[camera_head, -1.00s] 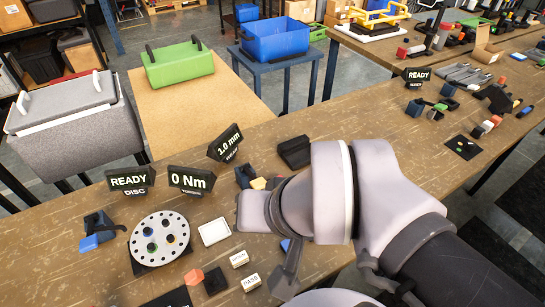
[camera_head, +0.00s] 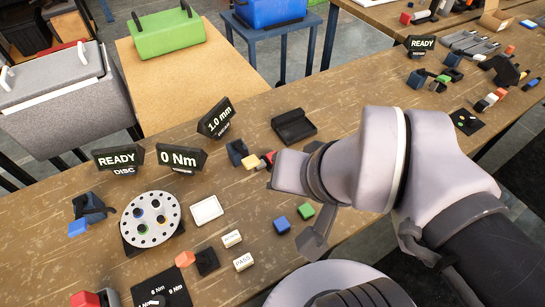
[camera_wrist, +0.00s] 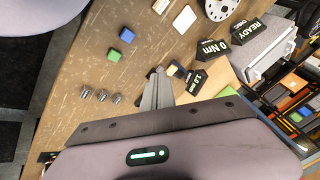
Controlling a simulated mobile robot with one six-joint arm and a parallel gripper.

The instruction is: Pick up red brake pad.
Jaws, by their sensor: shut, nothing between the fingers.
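A small red block (camera_head: 270,157), perhaps the red brake pad, shows beside a yellow-orange block (camera_head: 251,162), partly hidden by my arm. Another red block (camera_head: 85,299) lies at the lower left edge of the head view; I cannot tell for sure which one is the brake pad. No red block is clear in the wrist view.
A blue block (camera_head: 281,225) and a green block (camera_head: 306,210) lie on the wooden table near my arm. A black tray (camera_head: 293,126) and a 1.0 mm sign (camera_head: 216,118) stand behind. A perforated disc (camera_head: 150,219) and white tray (camera_head: 206,210) are at left. Bare wood lies between.

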